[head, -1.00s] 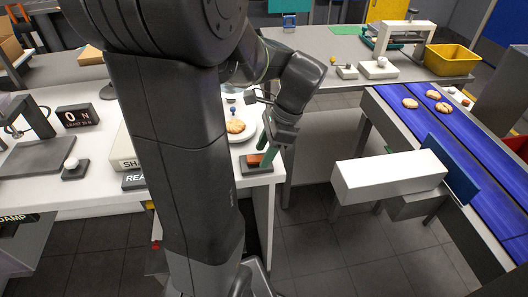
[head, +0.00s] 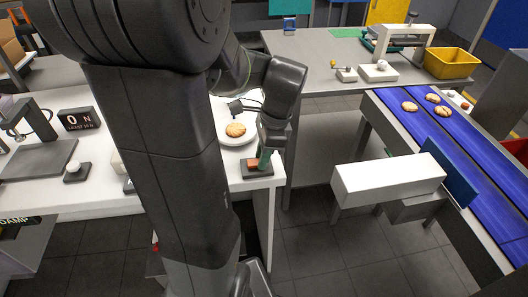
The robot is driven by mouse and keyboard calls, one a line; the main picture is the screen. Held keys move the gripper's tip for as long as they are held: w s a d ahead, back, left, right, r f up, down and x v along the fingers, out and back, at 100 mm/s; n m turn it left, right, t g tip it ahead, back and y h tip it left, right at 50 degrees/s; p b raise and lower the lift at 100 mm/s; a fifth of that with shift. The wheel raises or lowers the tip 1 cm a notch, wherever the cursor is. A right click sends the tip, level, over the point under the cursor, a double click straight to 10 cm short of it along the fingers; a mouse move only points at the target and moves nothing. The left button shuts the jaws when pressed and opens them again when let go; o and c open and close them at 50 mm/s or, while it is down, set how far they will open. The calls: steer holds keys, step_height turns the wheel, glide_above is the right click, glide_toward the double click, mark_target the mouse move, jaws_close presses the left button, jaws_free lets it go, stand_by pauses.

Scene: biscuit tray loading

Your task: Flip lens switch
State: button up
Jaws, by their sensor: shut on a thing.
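The switch (head: 258,170) is a dark, low block with an orange-red part on top, at the right front corner of the white table. I take it for the lens switch. My gripper (head: 264,162) points down over it, with green fingers at its top. The gripper appears shut on the switch's upper part. The fingers hide part of the switch, so the position of its lever cannot be told.
A white plate (head: 224,113) with a biscuit (head: 235,129) lies just behind and left of the gripper. A blue conveyor (head: 470,150) carries several biscuits at right. A white box-shaped part (head: 388,178) juts out before it. Grey floor separates them from the table.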

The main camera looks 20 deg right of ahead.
steer(key=shift+a+r+g+h, duration=0.1)
steer(key=shift+a+g+h, duration=0.1)
steer(key=shift+h, duration=0.5)
steer(key=shift+a+r+g+h, duration=0.1)
steer(key=shift+a+h, duration=0.05)
steer(key=shift+h, duration=0.55)
steer(key=o, duration=1)
step_height(320, 180, up, 14)
steer(key=shift+f+p, duration=0.15)
steer(key=shift+p, duration=0.65)
step_height(320, 180, down, 9)
steer(key=shift+w+f+b, duration=0.1)
steer(key=shift+b, duration=0.35)
